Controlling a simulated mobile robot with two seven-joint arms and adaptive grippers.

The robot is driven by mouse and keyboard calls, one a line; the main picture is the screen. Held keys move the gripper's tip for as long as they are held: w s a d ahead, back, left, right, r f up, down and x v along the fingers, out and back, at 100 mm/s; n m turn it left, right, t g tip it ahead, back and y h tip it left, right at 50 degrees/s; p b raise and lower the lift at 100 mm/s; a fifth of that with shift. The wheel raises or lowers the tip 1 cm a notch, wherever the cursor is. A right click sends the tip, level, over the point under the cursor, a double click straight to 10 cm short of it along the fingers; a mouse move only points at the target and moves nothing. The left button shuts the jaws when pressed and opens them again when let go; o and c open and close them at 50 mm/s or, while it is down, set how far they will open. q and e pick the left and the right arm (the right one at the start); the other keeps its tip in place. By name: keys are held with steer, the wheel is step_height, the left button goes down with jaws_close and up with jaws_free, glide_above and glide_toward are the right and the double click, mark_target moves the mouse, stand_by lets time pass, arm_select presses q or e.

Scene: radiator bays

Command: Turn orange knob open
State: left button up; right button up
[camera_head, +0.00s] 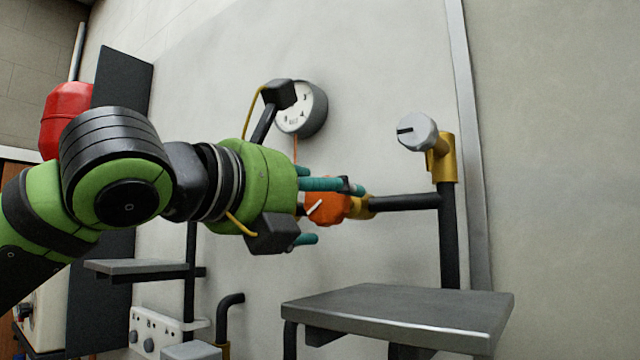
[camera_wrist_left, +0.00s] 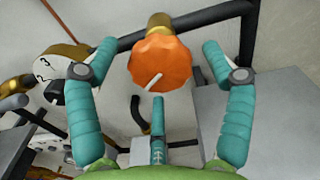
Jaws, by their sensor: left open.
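The orange knob (camera_head: 328,207) with a white pointer line is mounted on a brass valve fitting (camera_head: 362,206) on a dark pipe. It also shows in the left wrist view (camera_wrist_left: 160,63), upper middle, with its white line slanting. My left gripper (camera_head: 335,205) reaches in from the left with its teal fingers around the knob's near side. In the left wrist view my left gripper (camera_wrist_left: 158,65) is open, with a finger on each side of the knob and a third finger below. Gaps show between fingers and knob. My right gripper is not in view.
A grey-white knob (camera_head: 417,132) on a brass valve sits at upper right. A round numbered dial (camera_head: 301,110) is on the wall behind my wrist. A dark grey shelf (camera_head: 400,312) is below right. A red cylinder (camera_head: 66,115) stands at far left.

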arm_select(q)
steer(key=shift+w+d, duration=0.2)
steer(key=shift+w, duration=0.05)
steer(key=c, duration=1.2)
steer(key=shift+o, duration=0.2)
